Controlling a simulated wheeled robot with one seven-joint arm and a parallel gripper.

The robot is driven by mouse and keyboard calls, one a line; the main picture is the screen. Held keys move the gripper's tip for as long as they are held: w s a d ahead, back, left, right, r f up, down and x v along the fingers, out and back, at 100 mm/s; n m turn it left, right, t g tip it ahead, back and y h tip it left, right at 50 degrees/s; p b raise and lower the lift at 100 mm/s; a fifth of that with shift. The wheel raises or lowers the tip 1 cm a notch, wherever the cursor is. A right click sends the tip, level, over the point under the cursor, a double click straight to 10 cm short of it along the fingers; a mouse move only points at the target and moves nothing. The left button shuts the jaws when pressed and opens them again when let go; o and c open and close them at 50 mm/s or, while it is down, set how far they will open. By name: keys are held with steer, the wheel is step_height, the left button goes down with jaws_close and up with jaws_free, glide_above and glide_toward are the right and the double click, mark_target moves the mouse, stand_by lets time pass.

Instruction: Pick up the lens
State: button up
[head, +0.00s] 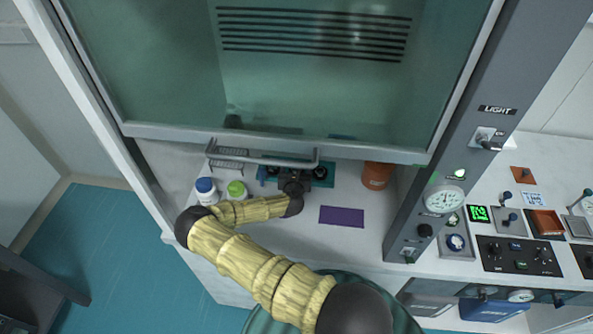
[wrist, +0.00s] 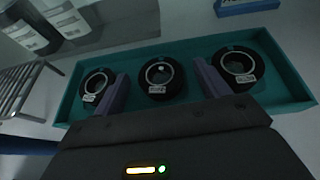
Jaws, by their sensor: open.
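A teal tray (wrist: 290,75) holds three round lenses in black ring mounts with small white labels. The middle lens (wrist: 161,78) sits between my gripper's two purple fingers, the left lens (wrist: 97,86) is outside the left finger and the right lens (wrist: 238,66) is outside the right finger. My gripper (wrist: 160,84) is open, with gaps visible beside the middle lens. In the head view my gripper (head: 293,180) is over the tray (head: 330,183); the right lens (head: 320,172) shows, while my wrist hides the middle one.
The raised glass sash (head: 300,90) hangs above. A wire rack (head: 228,160) and two bottles, blue-capped (head: 205,190) and green-capped (head: 236,190), stand left. An orange container (head: 376,176) stands right. A flat purple mat (head: 342,216) lies in front, clear.

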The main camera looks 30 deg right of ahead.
steer(key=c, duration=1.1)
steer(key=shift+r, duration=0.15)
step_height(320, 180, up, 10)
steer(key=shift+f+b, duration=0.1)
steer(key=shift+b, duration=1.1)
steer(key=shift+d+f, duration=0.1)
